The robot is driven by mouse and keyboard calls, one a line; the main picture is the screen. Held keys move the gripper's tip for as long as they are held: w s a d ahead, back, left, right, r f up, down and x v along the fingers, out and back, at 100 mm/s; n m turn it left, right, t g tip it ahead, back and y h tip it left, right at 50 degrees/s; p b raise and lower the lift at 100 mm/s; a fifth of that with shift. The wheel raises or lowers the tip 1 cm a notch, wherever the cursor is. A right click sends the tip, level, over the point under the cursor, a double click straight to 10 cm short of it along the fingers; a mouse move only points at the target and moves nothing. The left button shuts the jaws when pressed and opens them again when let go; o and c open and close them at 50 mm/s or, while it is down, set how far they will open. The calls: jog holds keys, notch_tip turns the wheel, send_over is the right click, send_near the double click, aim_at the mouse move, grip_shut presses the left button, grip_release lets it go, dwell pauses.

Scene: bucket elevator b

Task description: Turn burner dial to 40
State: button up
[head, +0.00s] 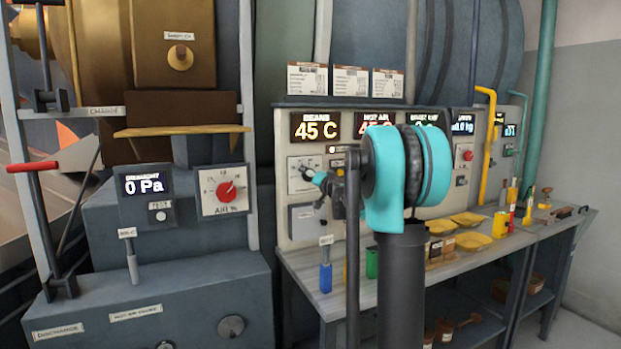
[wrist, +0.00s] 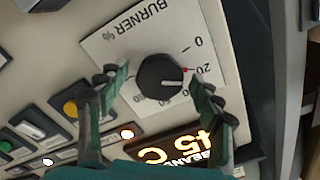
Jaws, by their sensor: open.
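The burner dial (wrist: 160,77) is a round black knob on a white plate (wrist: 108,50) marked BURNER %. The plate appears upside down in the wrist view. The dial's white line points right, toward the lower side of the 20 mark, and a small red mark sits beside its rim. The scale numbers below the knob are partly hidden. My gripper (wrist: 160,88) is open, with one finger on each side of the dial. I cannot tell whether either finger touches it. In the head view the burner plate (head: 302,188) is partly covered by my gripper (head: 322,178).
Several buttons, including an orange one (wrist: 70,109), line the panel's left in the wrist view. A separate red AIR % dial (head: 227,191) is at left. A workbench (head: 340,291) stands below.

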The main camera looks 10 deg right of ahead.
jog(key=c, duration=1.1)
jog(key=shift+c, duration=0.2)
jog(key=shift+m, duration=3.9)
jog(key=o, duration=1.1)
